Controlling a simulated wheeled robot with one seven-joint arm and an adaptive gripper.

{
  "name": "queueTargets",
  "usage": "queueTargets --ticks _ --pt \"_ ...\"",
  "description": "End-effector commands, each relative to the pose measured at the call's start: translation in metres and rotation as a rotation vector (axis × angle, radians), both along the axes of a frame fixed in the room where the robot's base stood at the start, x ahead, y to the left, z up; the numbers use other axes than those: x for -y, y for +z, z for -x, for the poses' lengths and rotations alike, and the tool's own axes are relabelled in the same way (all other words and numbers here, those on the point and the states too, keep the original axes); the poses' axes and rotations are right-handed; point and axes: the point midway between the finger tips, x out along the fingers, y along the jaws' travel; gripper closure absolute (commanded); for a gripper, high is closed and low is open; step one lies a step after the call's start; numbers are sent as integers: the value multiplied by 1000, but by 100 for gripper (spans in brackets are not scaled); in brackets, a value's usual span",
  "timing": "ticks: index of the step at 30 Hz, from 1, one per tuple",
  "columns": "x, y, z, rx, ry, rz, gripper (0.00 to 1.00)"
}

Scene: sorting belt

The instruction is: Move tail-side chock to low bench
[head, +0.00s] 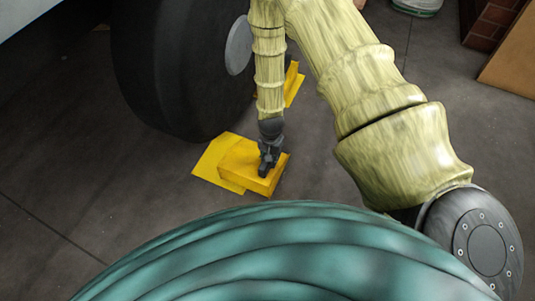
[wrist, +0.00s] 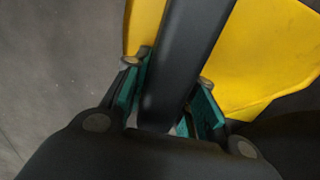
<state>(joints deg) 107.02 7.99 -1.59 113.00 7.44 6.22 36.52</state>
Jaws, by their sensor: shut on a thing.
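A yellow chock (head: 228,165) with a raised block and a sloped plate is beside the near side of a big dark tyre (head: 165,70), low at floor level. I cannot tell whether it touches the tyre or floor. My gripper (head: 268,162) is over its right part. In the wrist view, my gripper (wrist: 165,110) is shut with its teal pads on either side of the chock's dark bar-like handle (wrist: 195,40), with the yellow body (wrist: 275,50) behind. A second yellow chock (head: 293,82) stands farther back, partly hidden by my arm. I cannot make out a low bench for sure.
A brown panel (head: 512,60) and a brick structure (head: 490,20) stand at the upper right. A white and green container (head: 417,7) is at the top edge. The grey floor (head: 70,165) is clear at the left. A pale overhang (head: 30,12) is at the upper left.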

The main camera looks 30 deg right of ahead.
Motion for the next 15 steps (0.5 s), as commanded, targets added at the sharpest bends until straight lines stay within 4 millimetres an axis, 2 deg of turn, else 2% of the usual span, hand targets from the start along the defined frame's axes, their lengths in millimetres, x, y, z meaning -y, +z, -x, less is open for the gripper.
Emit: queueTargets --ticks 15 --pt "13 3 16 0 0 0 100"
